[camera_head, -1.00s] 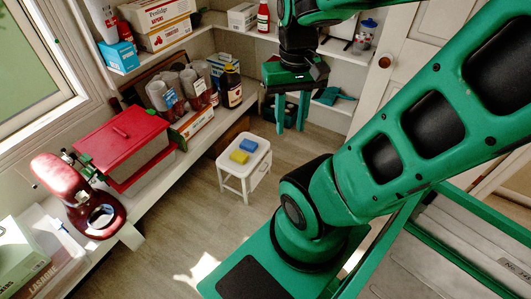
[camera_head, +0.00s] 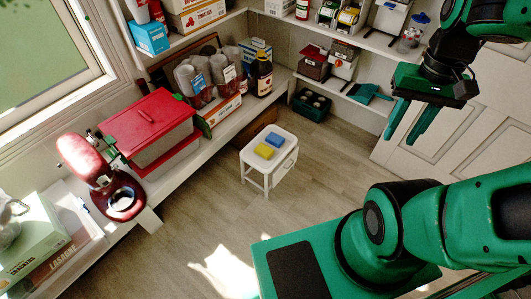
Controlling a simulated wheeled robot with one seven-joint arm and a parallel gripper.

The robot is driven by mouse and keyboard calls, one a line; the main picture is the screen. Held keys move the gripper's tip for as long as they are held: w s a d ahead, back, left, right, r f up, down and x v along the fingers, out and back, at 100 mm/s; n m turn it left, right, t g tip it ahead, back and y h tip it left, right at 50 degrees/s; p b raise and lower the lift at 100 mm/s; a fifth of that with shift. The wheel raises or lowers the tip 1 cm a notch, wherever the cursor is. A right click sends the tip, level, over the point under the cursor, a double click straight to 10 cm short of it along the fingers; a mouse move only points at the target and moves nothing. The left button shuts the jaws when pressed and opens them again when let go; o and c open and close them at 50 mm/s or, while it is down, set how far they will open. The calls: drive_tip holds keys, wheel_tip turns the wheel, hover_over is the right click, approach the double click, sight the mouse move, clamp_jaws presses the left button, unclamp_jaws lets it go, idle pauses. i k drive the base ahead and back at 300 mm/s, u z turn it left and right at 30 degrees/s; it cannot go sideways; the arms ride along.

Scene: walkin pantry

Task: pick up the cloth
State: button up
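A small white stool (camera_head: 256,160) stands on the floor near the middle of the head view. A yellow folded piece (camera_head: 264,151) and a blue folded piece (camera_head: 274,140) lie side by side on its top; they look like cloths or sponges, and I cannot tell which. A teal, soft-looking item (camera_head: 368,93) lies on the low shelf at the back; it may also be a cloth. My gripper (camera_head: 401,136) is at the upper right, its two green fingers pointing down and apart, with nothing between them. It is high and well to the right of the stool.
A counter on the left carries a red mixer (camera_head: 117,196), a red-lidded box (camera_head: 150,125), jars and a dark bottle (camera_head: 262,75). A dark green crate (camera_head: 311,104) sits by the back shelves. A white door (camera_head: 450,140) is behind my gripper. Floor around the stool is clear.

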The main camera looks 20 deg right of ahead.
sight(263, 150)
drive_tip(key=z, duration=0.05)
drive_tip(key=i, duration=1)
drive_tip(key=u, duration=0.05)
